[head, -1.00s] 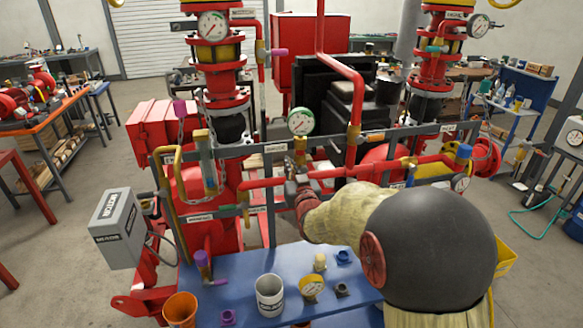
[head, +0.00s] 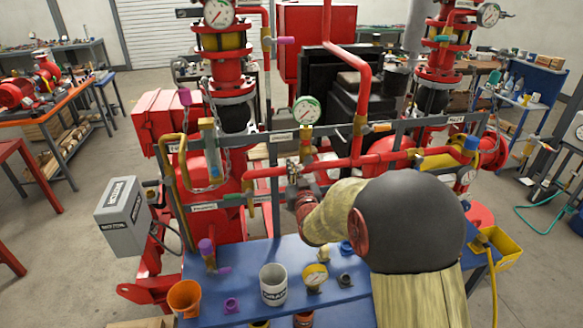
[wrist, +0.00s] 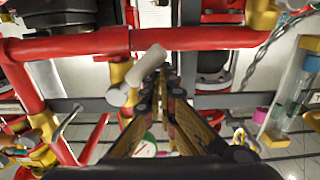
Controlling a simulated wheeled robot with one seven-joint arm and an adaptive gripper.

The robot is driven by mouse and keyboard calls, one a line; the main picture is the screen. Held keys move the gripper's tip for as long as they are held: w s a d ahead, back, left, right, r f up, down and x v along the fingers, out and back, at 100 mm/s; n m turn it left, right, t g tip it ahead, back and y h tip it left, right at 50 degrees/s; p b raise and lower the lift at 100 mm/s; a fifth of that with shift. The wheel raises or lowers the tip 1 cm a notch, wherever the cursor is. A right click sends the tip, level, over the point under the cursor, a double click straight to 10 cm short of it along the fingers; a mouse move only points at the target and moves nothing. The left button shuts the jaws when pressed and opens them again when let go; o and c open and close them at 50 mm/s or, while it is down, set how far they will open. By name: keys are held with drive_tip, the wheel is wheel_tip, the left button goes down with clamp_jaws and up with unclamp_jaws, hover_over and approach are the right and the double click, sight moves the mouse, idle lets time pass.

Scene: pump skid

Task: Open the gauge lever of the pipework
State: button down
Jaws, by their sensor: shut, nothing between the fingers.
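The pressure gauge (head: 307,110) of the pipework has a white dial with a green band and stands above the red pipe. Its brass valve (head: 306,147) is below it. In the wrist view, a pale cylindrical lever (wrist: 150,65) slants up and right from the brass valve (wrist: 117,80). The gauge dial (wrist: 146,147) is partly hidden behind my fingers. My gripper (wrist: 163,78) is shut and empty, its fingertips close to the right of the lever; I cannot tell if they touch. In the head view my gripper (head: 292,172) is just left of the valve, and the lever is hard to make out.
A red pipe (wrist: 190,38) crosses close to the fingertips. A grey rail (head: 270,137) runs behind. A chain (wrist: 268,40) hangs at the right in the wrist view. The blue bench (head: 240,257) below carries a white mug (head: 273,285), an orange cup (head: 184,297) and small fittings.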

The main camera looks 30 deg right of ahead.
drive_tip(key=shift+s+d+f+b, duration=0.1)
drive_tip(key=shift+d+f+b, duration=0.15)
drive_tip(key=shift+f+b, duration=0.4)
drive_tip(key=shift+d+f+b, duration=0.25)
drive_tip(key=shift+f+b, duration=0.25)
drive_tip(key=shift+b, duration=0.1)
drive_tip(key=shift+s+d+f+b, duration=0.25)
drive_tip(key=shift+d+f+b, duration=0.55)
drive_tip(key=shift+b, duration=0.4)
drive_tip(key=shift+a+r+b, duration=0.15)
drive_tip(key=shift+a+b, duration=0.3)
drive_tip(key=shift+a, duration=0.05)
drive_tip(key=b+v, duration=0.1)
drive_tip(key=v, duration=0.7)
drive_tip(key=shift+s, duration=0.35)
drive_tip(key=shift+a, duration=0.1)
